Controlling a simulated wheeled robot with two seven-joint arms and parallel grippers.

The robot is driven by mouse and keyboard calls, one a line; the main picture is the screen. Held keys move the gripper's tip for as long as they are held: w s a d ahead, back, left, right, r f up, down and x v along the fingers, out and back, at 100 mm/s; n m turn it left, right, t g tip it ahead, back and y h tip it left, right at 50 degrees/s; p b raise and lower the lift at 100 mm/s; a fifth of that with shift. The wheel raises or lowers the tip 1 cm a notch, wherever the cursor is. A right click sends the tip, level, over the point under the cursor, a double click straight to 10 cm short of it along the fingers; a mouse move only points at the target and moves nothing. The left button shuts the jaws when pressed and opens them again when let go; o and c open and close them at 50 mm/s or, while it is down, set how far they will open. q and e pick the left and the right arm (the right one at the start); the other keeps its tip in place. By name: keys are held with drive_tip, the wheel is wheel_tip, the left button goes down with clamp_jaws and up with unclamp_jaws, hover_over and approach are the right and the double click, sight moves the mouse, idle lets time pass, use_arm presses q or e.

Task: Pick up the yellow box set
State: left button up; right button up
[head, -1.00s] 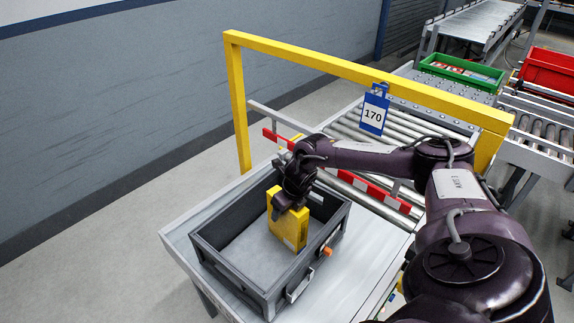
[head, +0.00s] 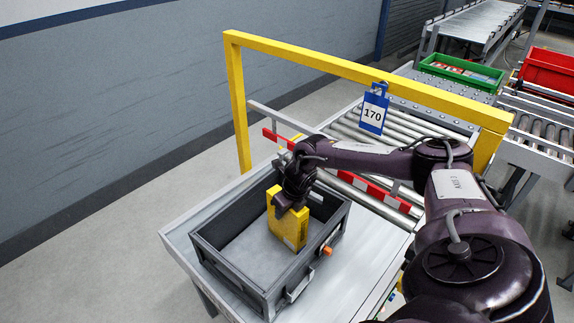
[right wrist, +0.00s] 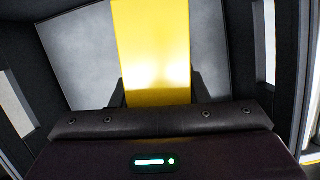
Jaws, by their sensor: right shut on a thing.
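The yellow box set (head: 289,228) stands upright inside a dark grey crate (head: 234,266) on a metal table. My right gripper (head: 290,203) is at the top of the box set, with its jaws shut on it. In the right wrist view the yellow box set (right wrist: 152,50) fills the middle, between the dark fingers (right wrist: 158,92). Whether its bottom touches the crate floor I cannot tell. My left gripper is not in view.
A red-and-white striped bar (head: 385,193) and a roller conveyor (head: 350,128) lie beyond. Green (head: 460,72) and red (head: 548,70) bins stand at the upper right.

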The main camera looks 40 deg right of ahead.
clamp_jaws()
drive_tip(key=shift+r, duration=0.1)
